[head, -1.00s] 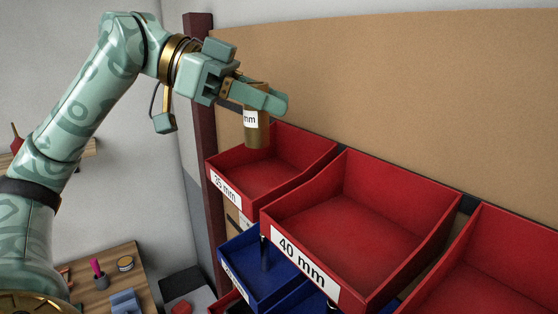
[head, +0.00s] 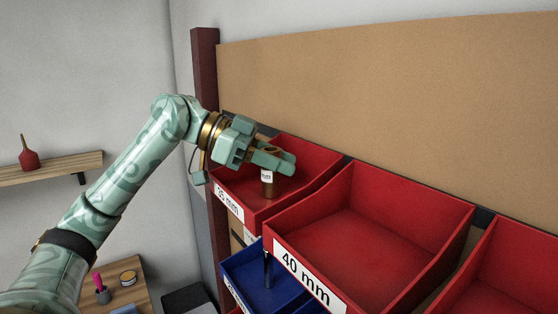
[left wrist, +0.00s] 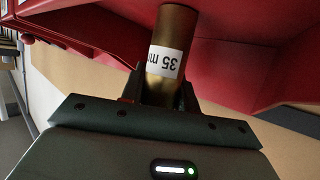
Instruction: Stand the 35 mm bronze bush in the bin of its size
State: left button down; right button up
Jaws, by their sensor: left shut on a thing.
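The bronze bush (head: 268,187) is a short brown cylinder with a white label. In the left wrist view the bush (left wrist: 172,25) shows the label "35 mm". My left gripper (head: 272,166) is shut on it and holds it upright, low in the red bin marked 35 mm (head: 306,152). The gripper also shows in the left wrist view (left wrist: 167,92), with its fingers either side of the bush. The bush's lower end is near the bin floor; I cannot tell if it touches. My right gripper is not in view.
The red 40 mm bin (head: 390,225) stands just right of it, and another red bin (head: 510,265) is farther right. A blue bin (head: 262,285) sits below. A tan back panel (head: 400,95) rises behind the bins, with a dark red post (head: 204,80) at its left.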

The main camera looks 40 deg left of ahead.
pick_arm(q)
jog(key=shift+s+f, duration=0.1)
jog(key=shift+f, duration=0.05)
jog(key=c, duration=1)
grip_release()
jog(key=shift+a, duration=0.1)
jog(key=shift+c, duration=0.2)
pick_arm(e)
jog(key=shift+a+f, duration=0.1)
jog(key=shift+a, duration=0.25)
pick_arm(q)
jog(key=shift+r, duration=0.3)
jog(key=b+v, duration=0.4)
jog(key=v, duration=0.7)
jog(key=shift+s+a+r+b, duration=0.15)
jog(key=shift+s+a+b, duration=0.1)
jog(key=shift+a+b, duration=0.1)
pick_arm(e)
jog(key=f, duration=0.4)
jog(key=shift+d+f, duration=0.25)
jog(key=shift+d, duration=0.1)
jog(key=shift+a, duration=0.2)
